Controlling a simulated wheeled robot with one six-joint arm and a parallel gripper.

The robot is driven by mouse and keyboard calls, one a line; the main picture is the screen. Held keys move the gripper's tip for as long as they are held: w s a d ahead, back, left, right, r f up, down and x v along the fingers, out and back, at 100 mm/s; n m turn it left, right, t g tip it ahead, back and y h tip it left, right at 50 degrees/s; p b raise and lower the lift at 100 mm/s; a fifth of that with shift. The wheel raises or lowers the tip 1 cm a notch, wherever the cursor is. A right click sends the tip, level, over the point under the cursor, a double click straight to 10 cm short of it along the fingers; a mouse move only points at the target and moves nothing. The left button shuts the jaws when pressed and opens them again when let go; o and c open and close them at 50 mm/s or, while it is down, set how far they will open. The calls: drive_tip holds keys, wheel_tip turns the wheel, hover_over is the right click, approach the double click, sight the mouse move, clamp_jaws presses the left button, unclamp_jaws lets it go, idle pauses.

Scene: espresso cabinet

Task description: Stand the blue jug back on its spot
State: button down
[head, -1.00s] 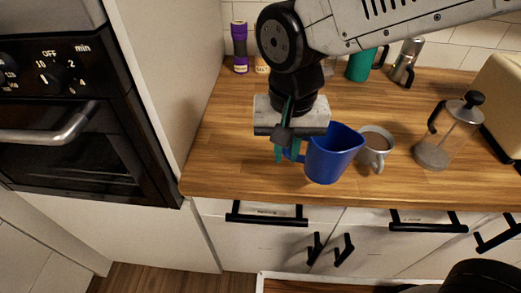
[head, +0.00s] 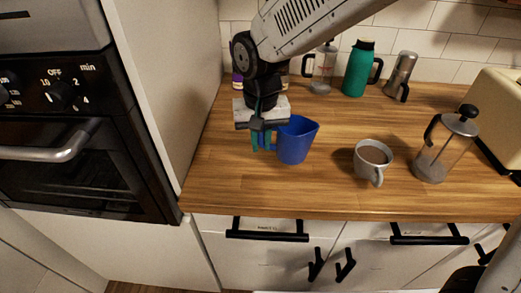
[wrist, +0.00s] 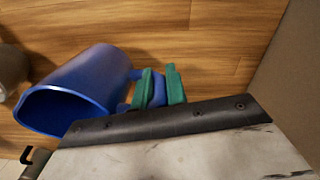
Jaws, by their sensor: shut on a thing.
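The blue jug (head: 297,142) is roughly upright above or on the wooden counter (head: 225,185), left of the grey mug. Its spout points right. I cannot tell whether its base touches the wood. My gripper (head: 262,141) points down at the jug's left side, its green fingers shut on the handle. In the wrist view, the jug (wrist: 85,85) lies left of the fingers, with its open mouth towards the lower left. The handle passes between the fingers (wrist: 160,88), which partly hide it. No marked spot for the jug shows.
A mug of brown drink (head: 366,168) stands right of the jug, with a French press (head: 436,160) beyond it. A second press (head: 322,72), a green flask (head: 358,72) and a moka pot (head: 402,72) stand at the back. A tall cabinet side (head: 165,90) bounds the left.

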drive_tip(key=shift+w+f, duration=0.1)
drive_tip(key=shift+f, duration=1.65)
drive_tip(key=c, duration=1.4)
unclamp_jaws()
drive_tip(key=shift+f, duration=0.15)
wheel_tip(320, 180, up, 12)
drive_tip(key=shift+r, duration=0.2)
